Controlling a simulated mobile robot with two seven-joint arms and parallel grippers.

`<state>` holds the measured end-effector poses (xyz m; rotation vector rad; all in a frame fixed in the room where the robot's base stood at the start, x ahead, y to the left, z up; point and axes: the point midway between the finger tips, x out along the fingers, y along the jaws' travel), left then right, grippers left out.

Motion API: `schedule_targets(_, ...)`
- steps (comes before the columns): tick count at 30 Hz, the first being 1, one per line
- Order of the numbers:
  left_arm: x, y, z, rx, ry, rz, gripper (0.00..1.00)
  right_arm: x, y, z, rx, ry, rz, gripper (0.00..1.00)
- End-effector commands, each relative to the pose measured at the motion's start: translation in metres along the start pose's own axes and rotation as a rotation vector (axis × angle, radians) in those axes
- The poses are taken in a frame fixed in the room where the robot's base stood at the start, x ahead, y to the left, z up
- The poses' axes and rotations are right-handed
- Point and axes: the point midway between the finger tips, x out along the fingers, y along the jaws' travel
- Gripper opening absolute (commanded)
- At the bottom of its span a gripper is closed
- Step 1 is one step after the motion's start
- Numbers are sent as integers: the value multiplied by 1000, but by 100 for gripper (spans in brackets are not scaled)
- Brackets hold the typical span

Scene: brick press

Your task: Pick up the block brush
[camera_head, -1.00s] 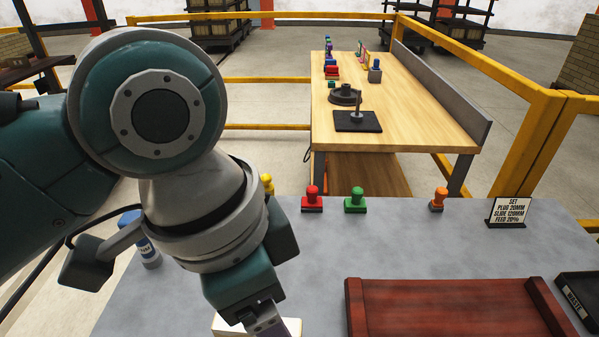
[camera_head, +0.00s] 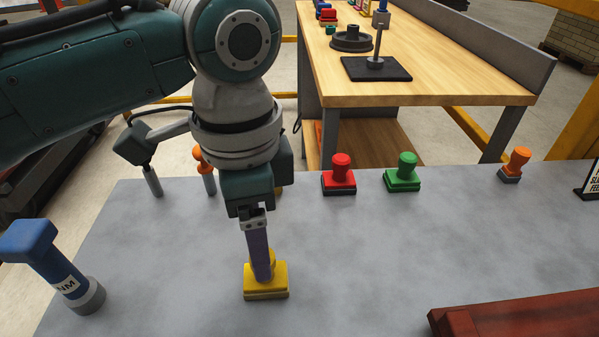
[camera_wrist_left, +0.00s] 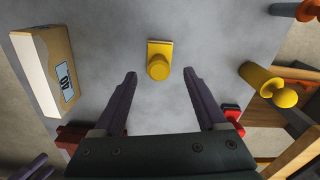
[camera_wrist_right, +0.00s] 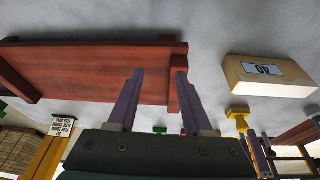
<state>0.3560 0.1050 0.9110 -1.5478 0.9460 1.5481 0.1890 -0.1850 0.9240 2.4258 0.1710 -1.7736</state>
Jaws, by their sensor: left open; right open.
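No label names the block brush. A yellow knob-topped block (camera_head: 275,285) with a tan lower layer stands upright on the grey table (camera_head: 350,265); it also shows in the left wrist view (camera_wrist_left: 159,67) and right wrist view (camera_wrist_right: 238,113). A larger tan block (camera_wrist_left: 58,65) with a pale side and a marked plate lies nearby, also in the right wrist view (camera_wrist_right: 268,75); I cannot tell which is the brush. My left gripper (camera_wrist_left: 164,75) is open and empty, pointing down over the yellow block, partly covering it. My right gripper (camera_wrist_right: 160,72) is open and empty.
Red (camera_head: 339,175), green (camera_head: 403,174) and orange (camera_head: 515,165) knobbed blocks line the far edge. A blue tool (camera_head: 50,260) leans at left. A dark red board (camera_head: 520,318) lies front right. The table's middle is clear.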

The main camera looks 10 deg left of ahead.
Motion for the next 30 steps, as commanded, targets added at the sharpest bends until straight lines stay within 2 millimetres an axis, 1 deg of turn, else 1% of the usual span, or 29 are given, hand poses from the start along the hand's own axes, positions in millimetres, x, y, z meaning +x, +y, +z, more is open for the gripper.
schedule_targets(1,10,2,0,0,-2,3,74,3,0,1,-1,0,1,50)
schedule_targets(3,22,4,-2,1,-2,4,74,6,0,2,0,1,1,50)
schedule_targets(7,40,3,-2,0,-1,1,74,11,0,3,0,1,0,50)
schedule_targets(10,45,3,-2,0,0,0,74,12,0,3,0,1,0,50)
schedule_targets(17,45,3,-2,1,1,-1,73,11,-1,2,4,4,-3,50)
schedule_targets(30,45,3,-2,0,0,0,24,11,-2,1,7,6,-6,50)
